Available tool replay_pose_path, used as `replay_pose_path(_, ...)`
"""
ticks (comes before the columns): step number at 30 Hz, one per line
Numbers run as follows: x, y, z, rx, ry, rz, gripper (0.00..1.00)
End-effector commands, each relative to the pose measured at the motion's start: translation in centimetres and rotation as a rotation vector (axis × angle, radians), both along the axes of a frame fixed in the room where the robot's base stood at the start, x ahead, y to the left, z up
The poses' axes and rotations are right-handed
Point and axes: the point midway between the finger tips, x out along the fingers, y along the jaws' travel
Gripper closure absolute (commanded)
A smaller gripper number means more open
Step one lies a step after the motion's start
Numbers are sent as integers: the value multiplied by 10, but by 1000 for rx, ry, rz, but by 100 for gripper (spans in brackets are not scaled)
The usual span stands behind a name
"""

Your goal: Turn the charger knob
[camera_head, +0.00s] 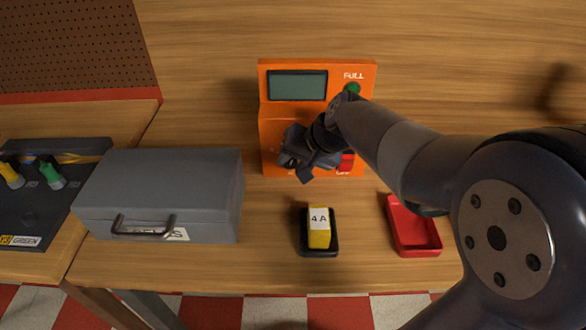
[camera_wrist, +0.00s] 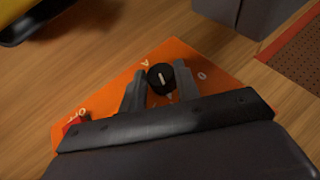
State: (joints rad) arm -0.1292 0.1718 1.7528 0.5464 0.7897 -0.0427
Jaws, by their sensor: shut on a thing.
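The orange charger (camera_head: 318,70) stands at the back of the wooden table, with a grey display and a green light under the word FULL. Its black knob (camera_wrist: 161,79) with a white pointer line shows in the wrist view on the orange face, between letter marks. My gripper (camera_head: 299,168) is at the charger's lower front in the head view and hides the knob there. In the wrist view my gripper (camera_wrist: 158,88) has one finger on each side of the knob, shut on it. A red switch (camera_head: 346,162) marked OFF is to the right of the gripper.
A yellow battery marked 4A (camera_head: 319,232) stands in a black tray (camera_head: 304,250) in front of the charger. A red tray (camera_head: 414,249) is to the right. A grey metal box (camera_head: 160,178) with a handle is to the left. Bare wood lies between them.

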Motion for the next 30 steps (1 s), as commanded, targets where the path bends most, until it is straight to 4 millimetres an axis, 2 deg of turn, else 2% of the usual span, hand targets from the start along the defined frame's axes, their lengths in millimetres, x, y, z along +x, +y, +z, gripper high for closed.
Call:
replay_pose_path(19, 0, -1, 0, 52, 0, 0, 92)
replay_pose_path(20, 0, -1, 0, 52, 0, 0, 67)
replay_pose_path(27, 0, -1, 0, 52, 0, 1, 48)
replay_pose_path(30, 0, -1, -1, 51, 0, 1, 48)
